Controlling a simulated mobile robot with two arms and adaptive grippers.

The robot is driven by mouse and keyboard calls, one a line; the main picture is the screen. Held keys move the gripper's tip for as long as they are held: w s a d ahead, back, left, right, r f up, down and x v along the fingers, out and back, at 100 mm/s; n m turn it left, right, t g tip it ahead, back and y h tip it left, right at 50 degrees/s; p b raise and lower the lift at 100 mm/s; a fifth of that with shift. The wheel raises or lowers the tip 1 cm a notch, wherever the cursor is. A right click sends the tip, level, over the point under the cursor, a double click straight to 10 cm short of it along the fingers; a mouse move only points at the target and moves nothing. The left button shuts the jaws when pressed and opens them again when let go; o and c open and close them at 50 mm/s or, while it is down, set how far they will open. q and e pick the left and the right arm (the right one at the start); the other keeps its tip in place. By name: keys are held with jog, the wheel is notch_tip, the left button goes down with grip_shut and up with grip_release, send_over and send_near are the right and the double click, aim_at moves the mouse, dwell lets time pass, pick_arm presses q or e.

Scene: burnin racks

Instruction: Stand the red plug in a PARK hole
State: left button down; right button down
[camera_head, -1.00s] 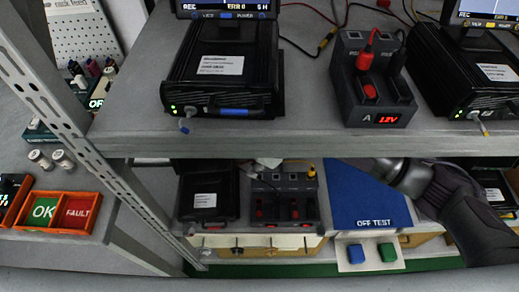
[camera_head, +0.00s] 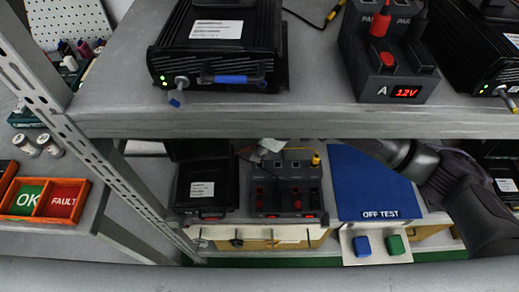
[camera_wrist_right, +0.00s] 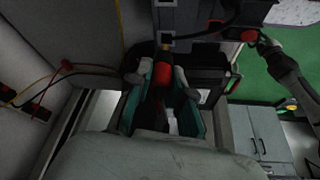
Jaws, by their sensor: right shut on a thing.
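In the right wrist view, my right gripper (camera_wrist_right: 162,100) is shut on a red plug (camera_wrist_right: 162,73) with dark parts above and below it. A dark block with square holes (camera_wrist_right: 168,18) lies just beyond the plug; I cannot tell whether they touch. In the head view, my right arm reaches left under the upper shelf, and the shelf edge hides most of the gripper. The lower dark station (camera_head: 286,184) carries red parts and a yellow plug (camera_head: 316,159). The upper station (camera_head: 388,60) has PARK labels and another red plug (camera_head: 380,24). My left gripper is not seen.
The upper shelf edge (camera_head: 300,124) hangs over the lower level. A black unit (camera_head: 201,190) stands left of the lower station, and a blue OFF TEST mat (camera_head: 372,190) lies right of it. An orange OK/FAULT tray (camera_head: 45,199) is at far left.

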jog(key=shift+p, duration=0.55)
dwell(0.5)
jog(key=shift+f+p, duration=0.4)
jog(key=shift+p, duration=1.05)
dwell(1.7)
jog(key=shift+f+p, duration=0.4)
jog(key=shift+f, duration=0.85)
dwell(1.5)
jog(key=c, duration=0.6)
grip_release()
